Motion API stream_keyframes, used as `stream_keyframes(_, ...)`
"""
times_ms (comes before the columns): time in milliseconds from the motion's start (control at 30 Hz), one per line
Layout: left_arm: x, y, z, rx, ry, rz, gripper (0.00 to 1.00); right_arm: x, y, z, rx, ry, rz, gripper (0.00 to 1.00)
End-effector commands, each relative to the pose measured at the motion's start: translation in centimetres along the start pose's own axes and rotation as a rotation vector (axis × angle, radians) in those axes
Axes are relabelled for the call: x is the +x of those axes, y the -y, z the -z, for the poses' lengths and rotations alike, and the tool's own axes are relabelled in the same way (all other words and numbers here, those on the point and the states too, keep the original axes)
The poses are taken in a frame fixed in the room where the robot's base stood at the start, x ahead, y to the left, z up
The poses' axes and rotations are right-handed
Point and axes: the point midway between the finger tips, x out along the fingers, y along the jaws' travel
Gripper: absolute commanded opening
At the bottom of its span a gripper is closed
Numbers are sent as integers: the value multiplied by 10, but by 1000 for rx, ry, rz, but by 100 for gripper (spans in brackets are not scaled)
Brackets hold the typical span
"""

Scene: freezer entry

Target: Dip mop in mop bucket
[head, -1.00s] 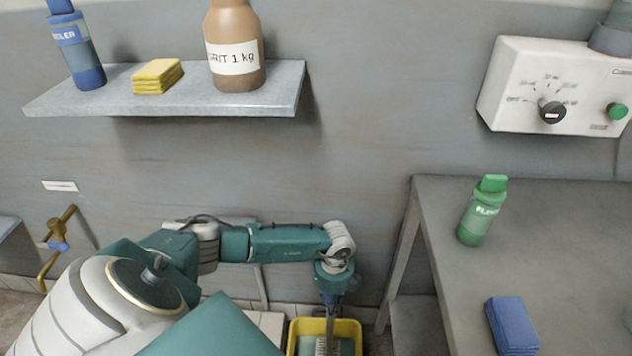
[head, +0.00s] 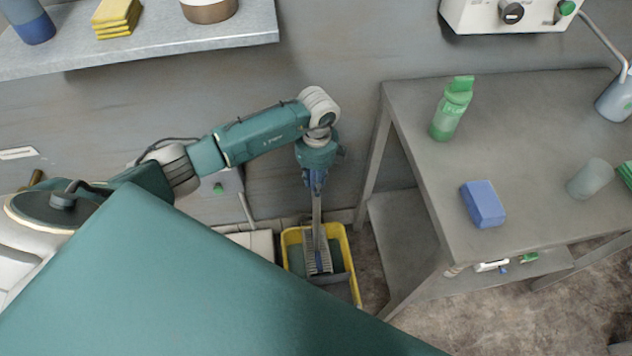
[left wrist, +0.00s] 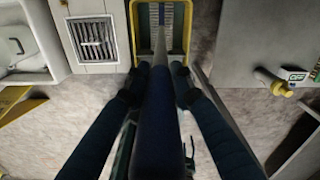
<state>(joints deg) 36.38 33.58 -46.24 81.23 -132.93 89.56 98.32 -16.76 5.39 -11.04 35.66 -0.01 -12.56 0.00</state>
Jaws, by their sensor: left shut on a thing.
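The yellow mop bucket (head: 350,262) stands on the floor left of the table. It also shows at the top of the left wrist view (left wrist: 187,30). My left gripper (head: 314,186) is above the bucket, shut on the handle of the mop (head: 317,215). In the left wrist view the blue handle (left wrist: 161,110) runs between the fingers of my left gripper (left wrist: 158,86). The pale, ribbed mop head (head: 318,262) overlaps the bucket's opening; how deep it sits I cannot tell. My right gripper is not in view.
A grey table (head: 540,130) on the right bears a green bottle (head: 451,112), a blue block (head: 483,204) and a grey cup (head: 590,179). A wall shelf (head: 160,50) is at upper left. The floor (head: 460,320) is clear at lower right.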

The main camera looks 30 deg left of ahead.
Motion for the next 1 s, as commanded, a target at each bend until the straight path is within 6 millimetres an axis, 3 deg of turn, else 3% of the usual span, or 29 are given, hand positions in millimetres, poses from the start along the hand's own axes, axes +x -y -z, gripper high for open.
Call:
stream_keyframes(33,-12,1,0,0,0,4,0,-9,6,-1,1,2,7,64)
stream_keyframes(233,-35,1,0,0,0,4,0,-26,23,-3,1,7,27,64)
stream_keyframes(500,-63,1,-1,-1,0,4,0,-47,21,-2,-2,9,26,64)
stream_keyframes(1000,-78,0,-1,0,0,3,0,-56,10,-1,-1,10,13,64)
